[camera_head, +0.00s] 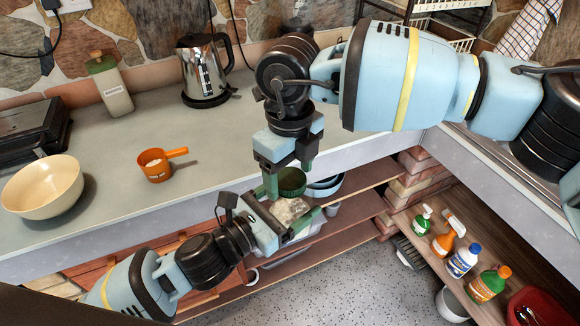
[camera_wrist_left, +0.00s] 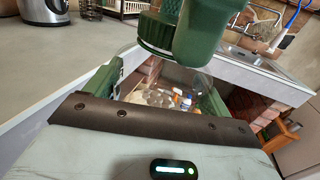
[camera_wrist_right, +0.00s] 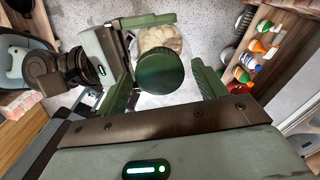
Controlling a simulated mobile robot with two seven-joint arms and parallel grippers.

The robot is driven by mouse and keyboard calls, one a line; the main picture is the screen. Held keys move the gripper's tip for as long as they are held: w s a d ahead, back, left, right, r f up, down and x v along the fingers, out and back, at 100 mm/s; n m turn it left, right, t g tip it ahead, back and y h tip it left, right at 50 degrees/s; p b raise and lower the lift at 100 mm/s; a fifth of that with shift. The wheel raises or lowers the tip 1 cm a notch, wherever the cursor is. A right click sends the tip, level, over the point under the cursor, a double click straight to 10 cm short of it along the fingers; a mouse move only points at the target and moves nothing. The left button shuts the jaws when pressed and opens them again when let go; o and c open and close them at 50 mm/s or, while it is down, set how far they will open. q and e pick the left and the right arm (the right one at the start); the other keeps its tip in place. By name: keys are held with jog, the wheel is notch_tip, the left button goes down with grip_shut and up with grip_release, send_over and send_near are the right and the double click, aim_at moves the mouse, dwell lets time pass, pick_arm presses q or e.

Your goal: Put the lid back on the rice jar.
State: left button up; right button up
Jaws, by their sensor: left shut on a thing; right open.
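The rice jar (camera_head: 292,211) is clear with pale rice inside, held out in front of the counter. My left gripper (camera_head: 284,218) is shut on its body. The jar also shows in the left wrist view (camera_wrist_left: 160,80) between the fingers. The green round lid (camera_head: 292,181) is at the jar's mouth; I cannot tell whether it is fully seated. It shows ribbed sides in the left wrist view (camera_wrist_left: 156,34) and its top in the right wrist view (camera_wrist_right: 160,72). My right gripper (camera_head: 289,177) is open, with its fingers on either side of the lid.
On the counter (camera_head: 230,140) stand an orange measuring cup (camera_head: 156,168), a cream bowl (camera_head: 42,188), a kettle (camera_head: 203,70) and a green-topped bottle (camera_head: 109,85). Shelves (camera_head: 345,195) lie below the jar. Several cleaning bottles (camera_head: 463,260) stand on a low shelf at right.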

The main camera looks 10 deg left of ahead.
jog(key=c, duration=1)
jog(key=o, duration=1.2)
jog(key=shift+r, duration=0.1)
notch_tip(320, 180, up, 12)
jog(key=shift+f, duration=0.1)
